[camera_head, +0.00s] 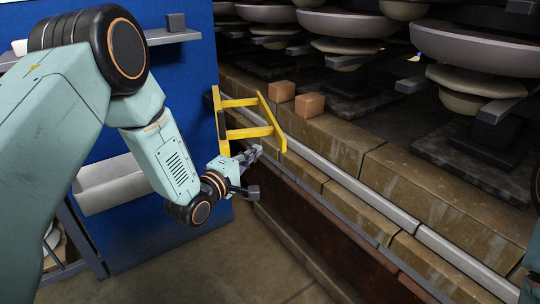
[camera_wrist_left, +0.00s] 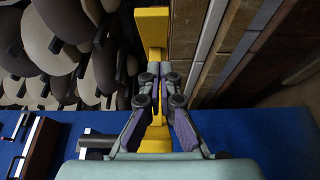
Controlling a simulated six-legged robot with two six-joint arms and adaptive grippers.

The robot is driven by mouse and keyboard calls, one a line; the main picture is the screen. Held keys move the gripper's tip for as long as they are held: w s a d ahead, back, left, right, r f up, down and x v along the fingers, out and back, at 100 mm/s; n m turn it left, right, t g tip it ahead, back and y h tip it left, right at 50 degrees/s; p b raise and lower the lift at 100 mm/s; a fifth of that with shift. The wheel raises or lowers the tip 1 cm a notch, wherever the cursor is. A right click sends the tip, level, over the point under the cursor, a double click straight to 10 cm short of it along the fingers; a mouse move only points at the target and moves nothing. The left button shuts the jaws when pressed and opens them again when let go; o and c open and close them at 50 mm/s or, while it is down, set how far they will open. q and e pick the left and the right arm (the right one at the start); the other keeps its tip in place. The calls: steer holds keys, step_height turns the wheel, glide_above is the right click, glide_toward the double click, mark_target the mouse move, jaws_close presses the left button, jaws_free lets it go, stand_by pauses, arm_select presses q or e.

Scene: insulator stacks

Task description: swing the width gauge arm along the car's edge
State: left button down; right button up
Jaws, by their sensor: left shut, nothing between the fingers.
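The yellow width gauge arm (camera_head: 262,131) is an open frame beside the car's edge (camera_head: 340,190), with its outer bars reaching over the edge. It also shows in the left wrist view as a yellow bar (camera_wrist_left: 152,28) running up beyond the fingers. My left gripper (camera_head: 250,168) is at the near lower side of the yellow frame, close to its lower bar. In the left wrist view its fingertips (camera_wrist_left: 160,72) are close together in front of the yellow bar, with nothing held. Whether they touch the bar I cannot tell. My right gripper does not show.
Insulator stacks (camera_head: 470,55) stand on the car deck. Two small orange-brown blocks (camera_head: 309,104) lie near the edge by the gauge. A blue panel (camera_head: 150,110) with a grey shelf (camera_head: 172,36) stands behind my left arm. The floor (camera_head: 225,265) below is clear.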

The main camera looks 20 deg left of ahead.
mark_target(279, 143)
arm_select(q)
steer(key=shift+w+d+b, duration=0.35)
steer(key=shift+w+d, duration=0.35)
steer(key=shift+d, duration=0.25)
steer(key=shift+w+d+b, duration=0.3)
steer(key=shift+w+d, duration=0.4)
steer(key=shift+d, duration=0.2)
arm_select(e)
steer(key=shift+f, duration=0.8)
arm_select(q)
steer(key=shift+w+d, duration=0.1)
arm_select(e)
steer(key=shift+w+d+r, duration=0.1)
